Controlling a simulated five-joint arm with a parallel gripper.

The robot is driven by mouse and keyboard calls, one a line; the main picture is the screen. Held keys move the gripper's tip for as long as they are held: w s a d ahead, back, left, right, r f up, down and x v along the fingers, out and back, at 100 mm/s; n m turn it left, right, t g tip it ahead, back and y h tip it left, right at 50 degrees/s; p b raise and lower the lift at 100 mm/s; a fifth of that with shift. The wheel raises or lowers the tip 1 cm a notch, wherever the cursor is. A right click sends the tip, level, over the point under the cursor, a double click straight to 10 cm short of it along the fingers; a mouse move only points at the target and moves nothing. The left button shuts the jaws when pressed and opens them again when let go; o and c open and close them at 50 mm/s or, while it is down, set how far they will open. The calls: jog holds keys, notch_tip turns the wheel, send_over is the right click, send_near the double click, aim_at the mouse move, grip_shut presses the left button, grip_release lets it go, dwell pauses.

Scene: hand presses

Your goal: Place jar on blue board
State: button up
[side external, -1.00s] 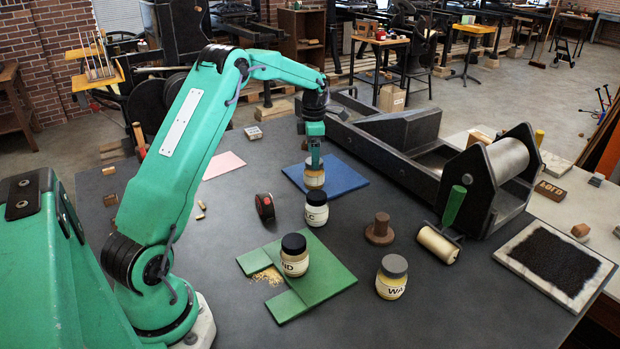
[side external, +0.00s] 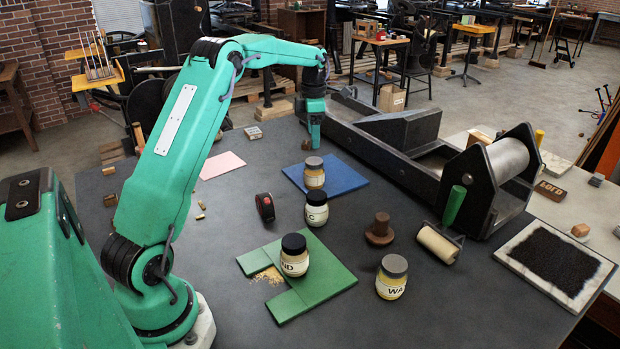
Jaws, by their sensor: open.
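The blue board (side external: 345,178) lies flat on the dark table. A white jar with a black lid (side external: 316,210) stands on the table just in front of the blue board. Another black-lidded jar (side external: 294,257) stands on the green board (side external: 327,279). A grey-lidded jar (side external: 391,278) stands on the table at the front right.
A large press with a roller (side external: 490,175) fills the right side. A hand roller (side external: 438,244), a brown wooden knob (side external: 380,229) and a black tape measure (side external: 265,207) lie around the jars. A pink sheet (side external: 222,165) is at the left. An inked slab (side external: 553,262) is at the far right.

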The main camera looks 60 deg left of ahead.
jog(key=s+d+r+m+t, duration=0.1)
jog(key=s+d+r+m, duration=0.45)
jog(key=d+m, duration=0.2)
jog(key=s+d+r+m+t, duration=0.2)
jog(key=s+d+r+m, duration=0.4)
jog(key=d, duration=0.3)
jog(key=s+d+f+m+t, duration=0.1)
jog(key=s+d+m, duration=0.4)
jog(key=s+m, duration=0.3)
jog(key=s+d+f+m+t, duration=0.1)
jog(key=s+d+f+m, duration=0.1)
jog(key=s+d+m, duration=0.3)
jog(key=s+m, duration=0.3)
jog(key=m, duration=0.1)
jog(key=shift+s+t, duration=0.3)
jog(key=shift+s, duration=0.1)
